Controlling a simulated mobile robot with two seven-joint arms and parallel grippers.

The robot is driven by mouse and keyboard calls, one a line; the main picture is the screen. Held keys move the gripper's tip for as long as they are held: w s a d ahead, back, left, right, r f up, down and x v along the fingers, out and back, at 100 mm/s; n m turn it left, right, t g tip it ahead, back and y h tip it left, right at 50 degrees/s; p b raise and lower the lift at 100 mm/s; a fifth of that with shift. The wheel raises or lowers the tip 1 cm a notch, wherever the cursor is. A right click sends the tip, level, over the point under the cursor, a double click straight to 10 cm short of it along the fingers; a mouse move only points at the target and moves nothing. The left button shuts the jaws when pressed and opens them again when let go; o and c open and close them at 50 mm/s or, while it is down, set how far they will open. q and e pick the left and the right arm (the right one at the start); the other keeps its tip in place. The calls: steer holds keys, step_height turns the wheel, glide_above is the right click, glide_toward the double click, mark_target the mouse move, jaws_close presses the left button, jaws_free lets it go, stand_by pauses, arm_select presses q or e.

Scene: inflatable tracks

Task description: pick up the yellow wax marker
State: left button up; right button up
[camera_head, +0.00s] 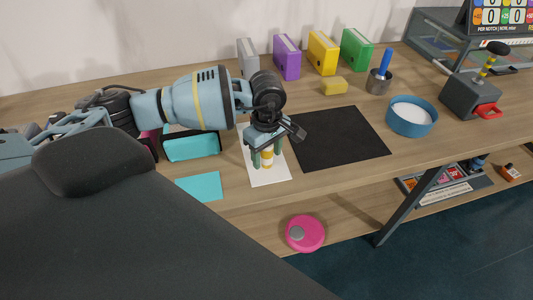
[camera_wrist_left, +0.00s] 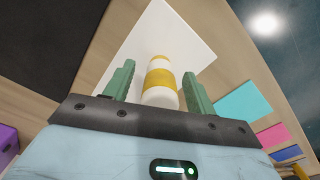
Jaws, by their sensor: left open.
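The yellow wax marker, a white cylinder with yellow bands (camera_head: 266,158), stands on a white sheet (camera_head: 270,179) on the table. In the left wrist view the marker (camera_wrist_left: 160,82) shows between the two green fingers. My left gripper (camera_head: 266,160) is open, with a finger on either side of the marker. It also shows in the left wrist view (camera_wrist_left: 158,88). I cannot tell whether either finger touches the marker. My right gripper is not in view.
A black mat (camera_head: 340,138) lies right of the sheet. A blue bowl (camera_head: 411,117), a grey cup (camera_head: 379,82) and a yellow block (camera_head: 334,86) stand beyond. Several coloured binders line the back. A cyan sheet (camera_head: 200,188) lies left, and a pink disc (camera_head: 305,233) is on the lower shelf.

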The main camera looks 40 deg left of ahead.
arm_select(q)
steer(key=c, duration=1.1)
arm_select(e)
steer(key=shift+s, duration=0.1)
arm_select(q)
steer(key=shift+r, duration=0.15)
steer(key=shift+r, duration=0.25)
steer(key=r, duration=0.2)
steer(key=shift+s+a+r, duration=0.1)
steer(key=shift+s+r, duration=0.1)
steer(key=shift+r, duration=0.2)
steer(key=shift+s+a+r+b, duration=0.25)
steer(key=shift+s+a, duration=0.2)
steer(key=shift+s, duration=2.1)
steer(key=shift+s+a+r+b, duration=0.25)
steer(key=shift+s+a, duration=0.2)
steer(key=shift+s, duration=2.15)
steer(key=shift+s+a+r+b, duration=0.25)
steer(key=shift+s+a, duration=0.2)
steer(key=shift+s, duration=2.1)
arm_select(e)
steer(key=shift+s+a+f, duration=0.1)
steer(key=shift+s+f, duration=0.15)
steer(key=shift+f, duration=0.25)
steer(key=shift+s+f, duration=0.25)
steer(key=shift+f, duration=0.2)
